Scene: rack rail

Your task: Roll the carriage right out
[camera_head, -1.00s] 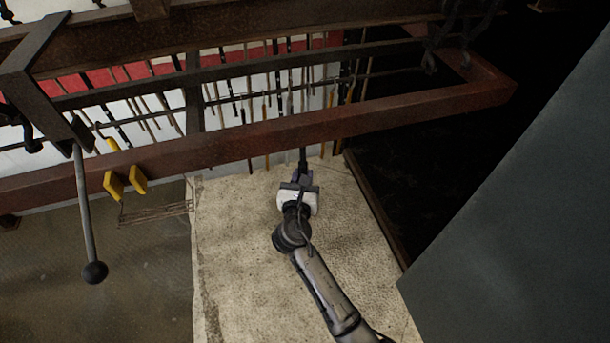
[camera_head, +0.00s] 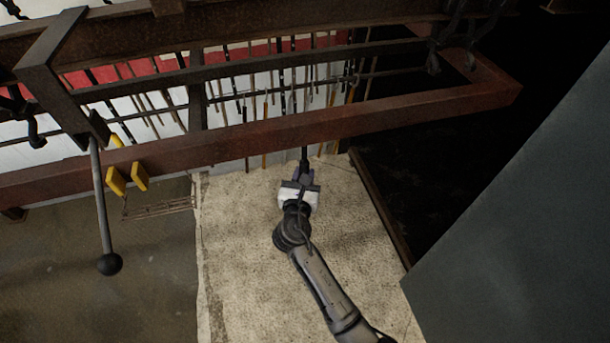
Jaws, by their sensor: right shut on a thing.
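My right gripper (camera_head: 303,172) is shut on a slim dark piece just below the long rust-brown beam (camera_head: 300,127). The beam hides where this piece leads, so I cannot tell what it belongs to. On the left, a dark angled bracket (camera_head: 48,52) sits over the beams. A grey lever (camera_head: 101,205) with a black ball knob (camera_head: 109,264) hangs from it. I cannot tell for sure which part is the carriage. My left gripper is out of view.
Two yellow blocks (camera_head: 116,181) show below the beam by the lever. Rods and tools (camera_head: 268,95) hang behind the beams. A pale worn slab (camera_head: 240,250) lies under my right arm. A large dark grey panel (camera_head: 530,230) fills the right side.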

